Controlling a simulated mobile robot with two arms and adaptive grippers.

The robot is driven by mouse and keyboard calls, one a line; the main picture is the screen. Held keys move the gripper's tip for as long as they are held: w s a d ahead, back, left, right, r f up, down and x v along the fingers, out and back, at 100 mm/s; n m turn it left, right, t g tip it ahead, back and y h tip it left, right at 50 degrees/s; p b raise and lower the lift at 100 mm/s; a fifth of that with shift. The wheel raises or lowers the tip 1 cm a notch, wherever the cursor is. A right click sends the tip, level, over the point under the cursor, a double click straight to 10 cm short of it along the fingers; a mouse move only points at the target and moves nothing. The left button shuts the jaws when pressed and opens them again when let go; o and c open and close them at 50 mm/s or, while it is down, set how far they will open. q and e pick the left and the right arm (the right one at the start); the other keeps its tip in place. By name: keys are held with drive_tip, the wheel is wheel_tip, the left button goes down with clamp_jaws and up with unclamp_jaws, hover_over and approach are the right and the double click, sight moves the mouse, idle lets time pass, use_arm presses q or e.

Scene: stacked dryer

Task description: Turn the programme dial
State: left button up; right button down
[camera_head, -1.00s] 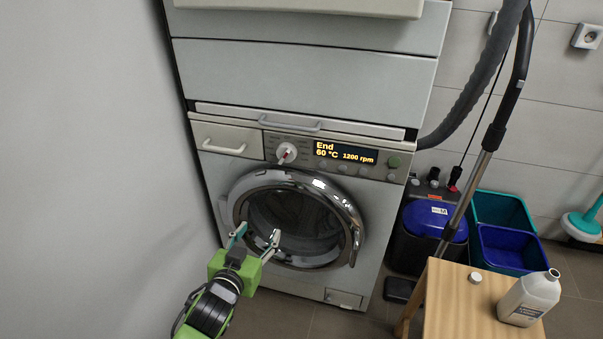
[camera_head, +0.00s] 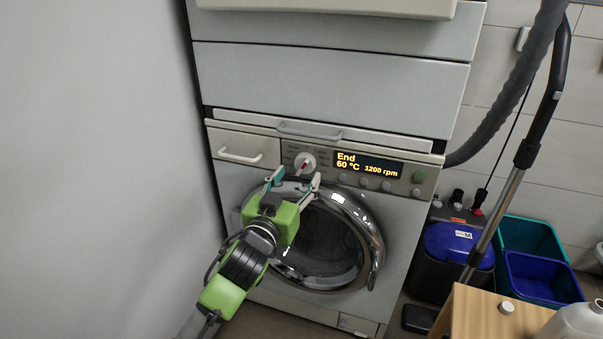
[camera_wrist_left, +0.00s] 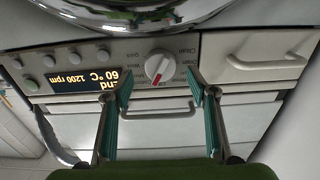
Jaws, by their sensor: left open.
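The programme dial (camera_head: 304,163) is a white round knob with a red mark on the washing machine's control panel, left of the lit display (camera_head: 368,165). The display reads "End", 60 °C, 1200 rpm. My left gripper (camera_head: 294,181) is open and empty, just below the dial in the head view, its fingers pointing up at the panel. In the left wrist view, which shows the panel upside down, the dial (camera_wrist_left: 159,67) lies beyond and between the two open fingertips (camera_wrist_left: 163,82), apart from them. My right gripper is not in view.
The round chrome door (camera_head: 372,225) bulges out below the panel, behind my left arm. A drawer handle (camera_head: 241,156) is left of the dial, and a bar handle (camera_head: 309,131) juts out above it. A grey wall stands close on the left.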

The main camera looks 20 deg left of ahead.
sight(301, 170)
use_arm(q)
drive_tip(key=w, duration=0.2)
drive_tip(key=shift+w, duration=0.9)
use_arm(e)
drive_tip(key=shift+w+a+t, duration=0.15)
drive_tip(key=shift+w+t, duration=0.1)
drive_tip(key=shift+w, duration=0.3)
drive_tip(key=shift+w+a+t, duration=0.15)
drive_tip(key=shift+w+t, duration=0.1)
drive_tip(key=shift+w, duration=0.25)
use_arm(q)
drive_tip(key=c, duration=1.1)
